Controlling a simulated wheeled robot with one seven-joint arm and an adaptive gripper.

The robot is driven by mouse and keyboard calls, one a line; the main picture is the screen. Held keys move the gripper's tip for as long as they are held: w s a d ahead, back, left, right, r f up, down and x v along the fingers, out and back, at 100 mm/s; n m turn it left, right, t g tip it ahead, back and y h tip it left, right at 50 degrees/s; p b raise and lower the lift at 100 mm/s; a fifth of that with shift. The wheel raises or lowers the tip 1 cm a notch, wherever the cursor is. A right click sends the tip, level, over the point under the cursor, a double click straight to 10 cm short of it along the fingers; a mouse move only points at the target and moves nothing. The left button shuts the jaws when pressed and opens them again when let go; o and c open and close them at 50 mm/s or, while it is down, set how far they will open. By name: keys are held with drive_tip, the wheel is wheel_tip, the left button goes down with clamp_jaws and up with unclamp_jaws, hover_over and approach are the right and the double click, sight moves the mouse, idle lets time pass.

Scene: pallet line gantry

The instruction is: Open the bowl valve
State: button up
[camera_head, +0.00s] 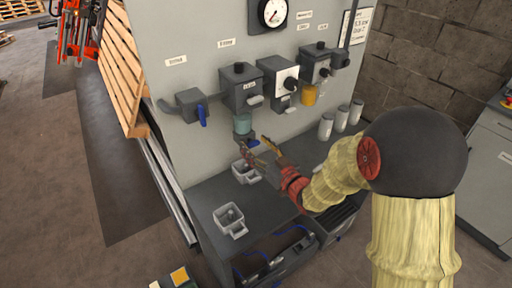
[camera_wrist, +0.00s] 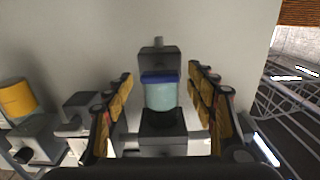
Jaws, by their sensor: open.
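The bowl unit is a dark box (camera_head: 240,88) on the grey panel with a teal bowl (camera_head: 243,124) hanging under it. A blue handle (camera_head: 253,143) sits at the lower end of the bowl. My gripper (camera_head: 257,148) is open beside this end. In the wrist view the teal bowl (camera_wrist: 163,97) and blue handle (camera_wrist: 160,77) appear between my open fingers (camera_wrist: 160,72), with visible gaps on both sides. A grey block (camera_wrist: 158,60) shows past the handle. I cannot tell whether the fingers touch the handle in the head view.
Left of the bowl unit is a grey valve (camera_head: 190,105) with its own blue lever (camera_head: 203,116). A yellow bowl (camera_head: 309,95) hangs to the right. A gauge (camera_head: 273,13) is at the top.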

drive_tip(key=c, duration=0.3)
drive_tip(key=c, duration=0.8)
drive_tip(key=shift+c, duration=0.3)
drive_tip(key=shift+m, duration=0.3)
drive_tip(key=m+p, duration=0.1)
drive_tip(key=m, duration=0.2)
drive_tip(key=shift+r+m, duration=0.1)
drive_tip(key=shift+m, duration=0.2)
drive_tip(key=m+p, duration=0.2)
drive_tip(key=m, duration=0.2)
drive_tip(key=shift+w+d+m, duration=0.1)
drive_tip(key=shift+d+m, duration=0.05)
drive_tip(key=shift+m, duration=0.15)
drive_tip(key=m+p, duration=0.2)
drive_tip(key=m, duration=0.2)
drive_tip(key=shift+m, duration=0.3)
drive_tip(key=shift+f+m+p, duration=0.15)
drive_tip(key=shift+m+p, duration=0.5)
drive_tip(key=shift+m, duration=0.45)
drive_tip(key=shift+f+m+p, duration=0.15)
drive_tip(key=shift+m+p, duration=0.5)
drive_tip(key=shift+m, duration=0.45)
